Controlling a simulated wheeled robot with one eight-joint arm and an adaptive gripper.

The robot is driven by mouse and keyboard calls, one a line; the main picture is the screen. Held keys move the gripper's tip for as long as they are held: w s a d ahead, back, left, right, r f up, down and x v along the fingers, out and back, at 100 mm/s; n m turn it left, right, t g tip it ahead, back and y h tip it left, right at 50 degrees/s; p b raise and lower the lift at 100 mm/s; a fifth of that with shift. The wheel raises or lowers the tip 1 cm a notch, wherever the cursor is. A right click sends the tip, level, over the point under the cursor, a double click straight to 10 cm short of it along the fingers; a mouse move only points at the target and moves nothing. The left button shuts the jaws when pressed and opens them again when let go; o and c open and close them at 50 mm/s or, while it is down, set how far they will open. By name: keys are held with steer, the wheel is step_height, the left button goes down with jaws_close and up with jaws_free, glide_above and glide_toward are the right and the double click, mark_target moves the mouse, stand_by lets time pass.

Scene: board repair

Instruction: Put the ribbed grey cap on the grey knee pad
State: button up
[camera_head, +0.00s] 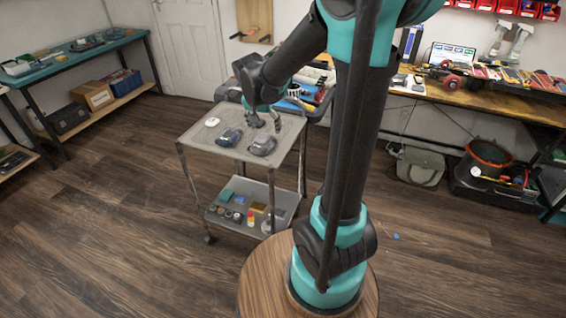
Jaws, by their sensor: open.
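On the top of a grey trolley (200,147) lie two dark grey items side by side. The left one (230,137) is bluish and the right one (262,146) is a rounded, darker grey. They are too small to tell for sure which is the ribbed cap and which is the knee pad. My gripper (267,124) points down, open and with nothing seen in it, over the back right of the trolley top. It is just behind the right item in the picture and apart from it as far as I can see.
A small white item (212,122) lies at the trolley top's left. The lower shelf (227,221) holds several small coloured items. A cluttered workbench (455,103) stands behind at right, and a teal-topped bench (75,52) at left. The floor left of the trolley is clear.

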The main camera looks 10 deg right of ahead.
steer(key=s+d+f+n+y, duration=0.1)
steer(key=s+d+f+n, duration=0.1)
steer(key=s, duration=0.8)
steer(key=s+d+f+n+y, duration=0.1)
steer(key=s+f+n, duration=0.3)
steer(key=s, duration=0.6)
steer(key=shift+s+d+f+t, duration=0.4)
steer(key=shift+d+f, duration=0.3)
steer(key=shift+f, duration=0.2)
